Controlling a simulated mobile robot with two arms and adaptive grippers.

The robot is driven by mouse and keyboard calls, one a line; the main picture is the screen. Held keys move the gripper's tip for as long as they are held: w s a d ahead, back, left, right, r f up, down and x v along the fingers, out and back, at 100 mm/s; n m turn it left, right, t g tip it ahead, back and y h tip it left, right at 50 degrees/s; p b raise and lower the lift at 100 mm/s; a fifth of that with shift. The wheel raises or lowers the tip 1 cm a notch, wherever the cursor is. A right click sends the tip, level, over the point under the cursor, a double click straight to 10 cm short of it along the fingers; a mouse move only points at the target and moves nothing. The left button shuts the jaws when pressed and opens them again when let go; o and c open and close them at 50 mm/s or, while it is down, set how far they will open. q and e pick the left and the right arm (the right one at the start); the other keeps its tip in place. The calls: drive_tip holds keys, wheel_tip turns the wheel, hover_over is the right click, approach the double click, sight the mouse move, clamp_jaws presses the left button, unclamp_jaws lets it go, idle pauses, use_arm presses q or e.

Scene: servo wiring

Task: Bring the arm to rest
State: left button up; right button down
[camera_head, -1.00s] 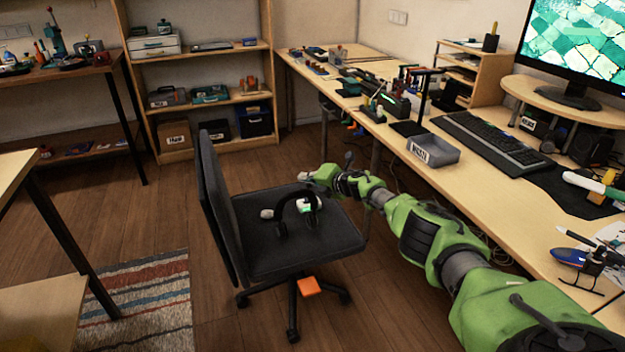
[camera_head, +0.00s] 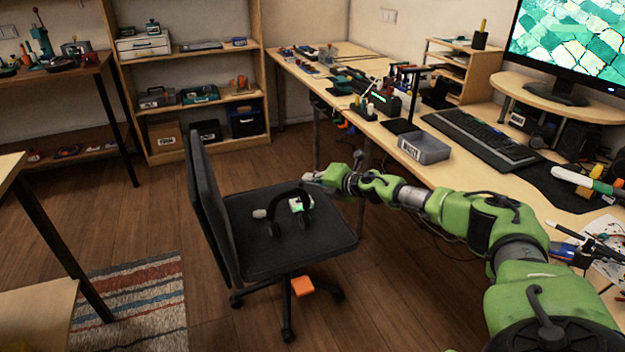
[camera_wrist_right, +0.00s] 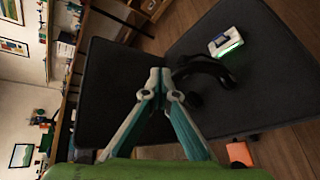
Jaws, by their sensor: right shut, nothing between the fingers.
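My right arm (camera_head: 470,215) is green with grey joints and reaches in from the lower right. Its gripper (camera_head: 312,178) is over the far right part of the office chair's dark seat (camera_head: 255,250). In the wrist view the right gripper (camera_wrist_right: 155,77) is shut, its fingertips together and empty, with the chair's dark cushions behind it. My left gripper does not show in either view.
A white device with a green light (camera_head: 301,204) lies on the seat, beside a curved black armrest-like part (camera_head: 276,222). The long desk (camera_head: 455,175) runs along the right, holding a grey bin (camera_head: 425,148) and keyboard (camera_head: 480,138).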

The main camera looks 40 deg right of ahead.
drive_tip(key=shift+s+r, duration=0.1)
drive_tip(key=shift+s, duration=0.25)
